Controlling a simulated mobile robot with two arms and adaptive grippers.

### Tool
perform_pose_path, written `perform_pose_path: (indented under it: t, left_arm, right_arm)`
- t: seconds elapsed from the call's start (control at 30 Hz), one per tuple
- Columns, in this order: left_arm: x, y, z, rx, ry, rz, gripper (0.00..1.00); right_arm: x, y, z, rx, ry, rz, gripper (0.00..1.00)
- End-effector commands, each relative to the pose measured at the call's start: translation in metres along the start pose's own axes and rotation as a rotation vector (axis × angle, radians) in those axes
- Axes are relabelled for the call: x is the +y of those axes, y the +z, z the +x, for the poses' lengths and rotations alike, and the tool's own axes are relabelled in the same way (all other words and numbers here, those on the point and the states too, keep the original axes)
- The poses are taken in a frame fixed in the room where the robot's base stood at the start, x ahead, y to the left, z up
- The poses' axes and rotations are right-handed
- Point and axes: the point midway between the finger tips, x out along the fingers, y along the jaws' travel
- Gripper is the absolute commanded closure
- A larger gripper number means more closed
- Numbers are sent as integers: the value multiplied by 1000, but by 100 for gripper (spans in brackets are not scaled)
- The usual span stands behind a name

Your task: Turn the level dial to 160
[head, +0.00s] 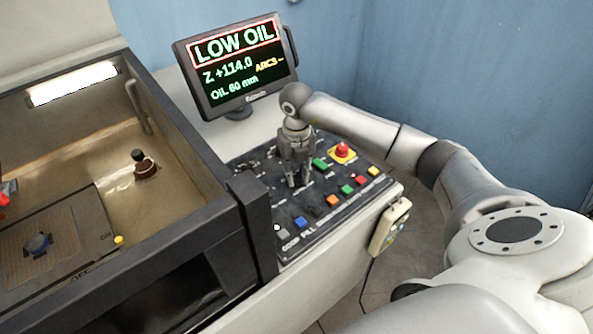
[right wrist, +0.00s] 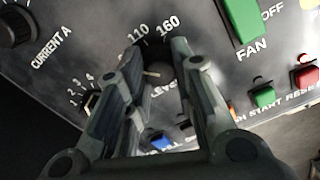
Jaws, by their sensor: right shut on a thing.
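The level dial (right wrist: 158,72) is a dark round knob on the sloping control panel, with 110 and 160 printed above it in the right wrist view. My right gripper (head: 298,184) points down over the panel. In the right wrist view its fingers (right wrist: 168,80) are on either side of the dial, shut on it. The fingers hide parts of the dial and its scale, and I cannot tell where its pointer stands. The monitor (head: 237,66) reads LOW OIL, Z +114.0 and OIL 60 mm. My left gripper is not in view.
A green fan switch (right wrist: 240,20), a red emergency knob (head: 342,149) on yellow and several coloured buttons surround the dial. A current knob (right wrist: 12,27) is on the same panel. The open tank (head: 100,150) is at left, and a pendant (head: 388,228) hangs at the panel's right.

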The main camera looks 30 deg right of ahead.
Motion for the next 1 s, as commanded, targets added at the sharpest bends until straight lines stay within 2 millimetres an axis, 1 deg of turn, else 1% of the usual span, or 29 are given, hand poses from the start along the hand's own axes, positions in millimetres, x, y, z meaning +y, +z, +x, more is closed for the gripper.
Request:
perform_pose_path:
  t: [0.17,0.37,1.0]
  left_arm:
    - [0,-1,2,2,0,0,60]
    - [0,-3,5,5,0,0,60]
    - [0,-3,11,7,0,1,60]
  right_arm:
    - [0,0,0,-1,0,53,100]
    - [0,0,0,-1,0,183,100]
    - [0,0,-1,-1,1,784,100]
